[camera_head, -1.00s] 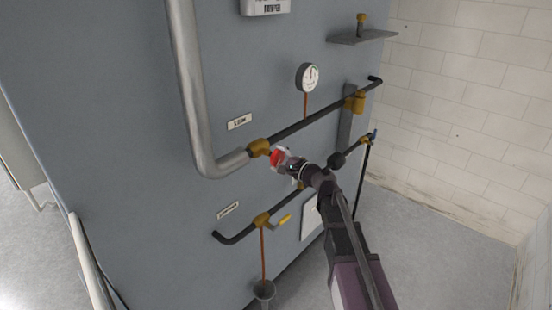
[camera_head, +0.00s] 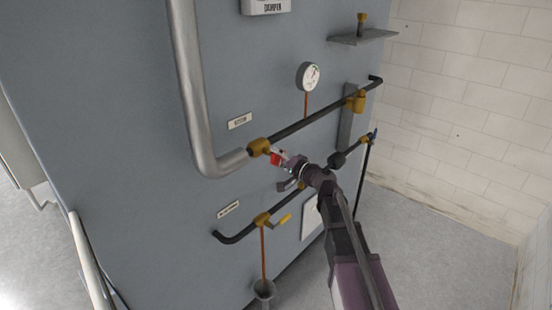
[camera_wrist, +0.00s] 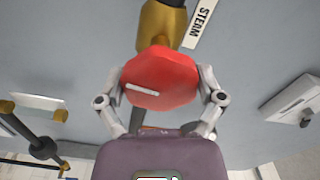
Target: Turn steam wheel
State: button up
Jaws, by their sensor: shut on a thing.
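The steam wheel (camera_wrist: 160,78) is a red knob with a pale mark on its face, on a brass valve (camera_wrist: 160,25) beneath the STEAM label (camera_wrist: 203,22). In the head view the red wheel (camera_head: 277,157) is partly covered by my gripper, beside the brass valve (camera_head: 259,147) at the end of the thick grey pipe. My gripper (camera_wrist: 161,85) is shut on the wheel, with one finger at its left side and one at its right. It also shows in the head view (camera_head: 281,162).
A pressure gauge (camera_head: 308,76) is above the upper black pipe (camera_head: 318,118). A lower pipe (camera_head: 239,236) has a yellow-handled valve (camera_head: 280,221) over a funnel (camera_head: 264,289). A small shelf (camera_head: 362,38) juts out at upper right. The floor at right is clear.

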jog(key=shift+d, duration=0.1)
dwell(0.3)
jog(key=o, duration=0.9)
jog(key=shift+c, duration=0.2)
jog(key=shift+d, duration=0.1)
jog(key=v, duration=1.1)
jog(key=shift+s+d, duration=0.25)
jog(key=shift+s, duration=0.1)
